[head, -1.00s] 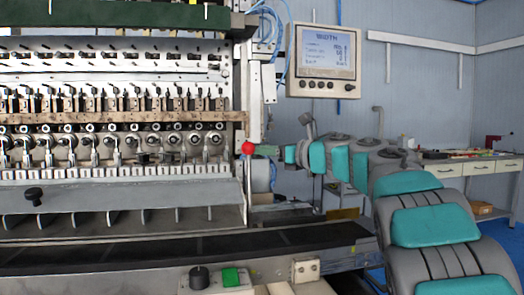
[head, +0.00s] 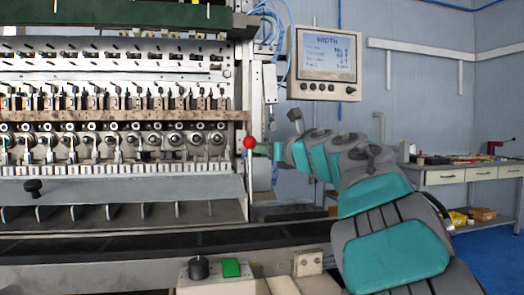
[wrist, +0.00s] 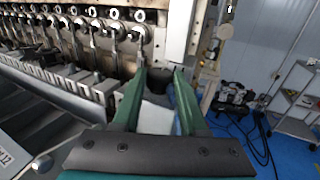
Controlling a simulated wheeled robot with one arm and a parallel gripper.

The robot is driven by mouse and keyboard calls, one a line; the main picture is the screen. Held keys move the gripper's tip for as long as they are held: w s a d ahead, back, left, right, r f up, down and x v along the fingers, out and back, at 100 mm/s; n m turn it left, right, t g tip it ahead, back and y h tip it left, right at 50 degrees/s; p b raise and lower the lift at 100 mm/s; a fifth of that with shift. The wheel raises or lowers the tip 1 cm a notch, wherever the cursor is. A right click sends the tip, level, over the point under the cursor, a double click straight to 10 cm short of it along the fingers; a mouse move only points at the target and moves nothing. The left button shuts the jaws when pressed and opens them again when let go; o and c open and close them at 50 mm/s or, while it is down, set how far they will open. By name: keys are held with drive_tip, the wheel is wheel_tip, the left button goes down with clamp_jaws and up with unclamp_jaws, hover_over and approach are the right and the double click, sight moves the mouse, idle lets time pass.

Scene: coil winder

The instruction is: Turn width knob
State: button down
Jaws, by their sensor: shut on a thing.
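My gripper (wrist: 161,77) has two green fingers. In the wrist view they are closed around a dark round knob (wrist: 160,80), in front of a pale machine part. Most of the knob is hidden between the fingers. In the head view my gripper (head: 264,149) is at the right end of the machine, beside a red ball (head: 250,142), and the gripped knob cannot be made out there. A display panel (head: 325,60) above right reads WIDTH at the top. Its smaller lines are too blurred to read.
A front box carries another black knob (head: 199,268) beside a green button (head: 231,267). A black handle (head: 33,187) is on the machine's left front. A workbench (head: 470,174) stands at the right. Rows of machine parts lie left of my gripper.

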drive_tip(key=shift+c, duration=2.2)
unclamp_jaws()
drive_tip(key=b+v, duration=0.1)
drive_tip(key=v, duration=0.6)
drive_tip(key=shift+s+d, duration=0.2)
drive_tip(key=shift+s, duration=0.15)
